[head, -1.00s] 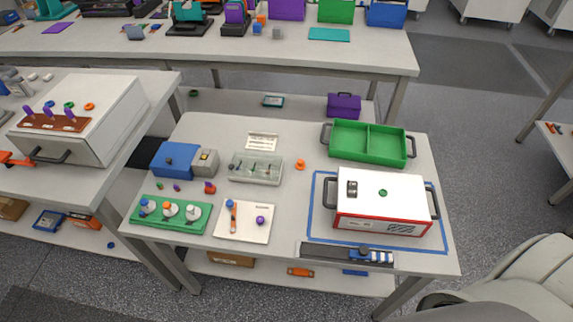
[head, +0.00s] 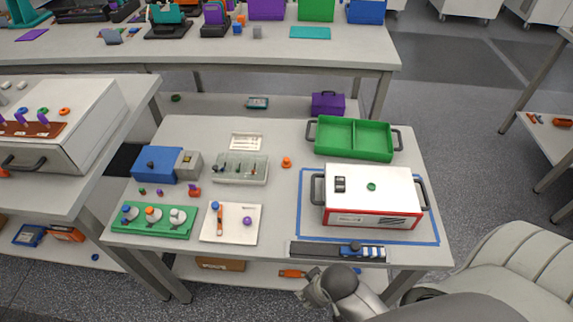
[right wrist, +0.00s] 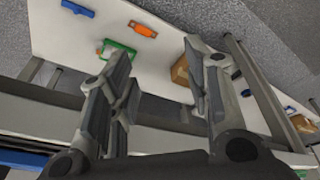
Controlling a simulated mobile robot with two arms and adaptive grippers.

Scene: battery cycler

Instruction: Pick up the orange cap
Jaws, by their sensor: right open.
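A small orange cap (head: 286,162) stands alone on the white table, between the clear-lidded grey box (head: 240,169) and the green tray (head: 318,141). Another orange piece (head: 153,214) sits on the green rack (head: 183,232), and an orange ring (head: 64,111) lies on the white box at the left. My right gripper (head: 312,292) is at the table's front edge, well short of the lone cap. In the right wrist view its fingers (right wrist: 158,60) are apart with nothing between them. My left gripper is not in view.
A white, red-edged box (head: 370,196) with handles stands inside blue tape at the right. A black strip (head: 310,248) lies along the front edge. A white board (head: 231,238) and blue box (head: 150,166) stand to the left. The table around the lone cap is clear.

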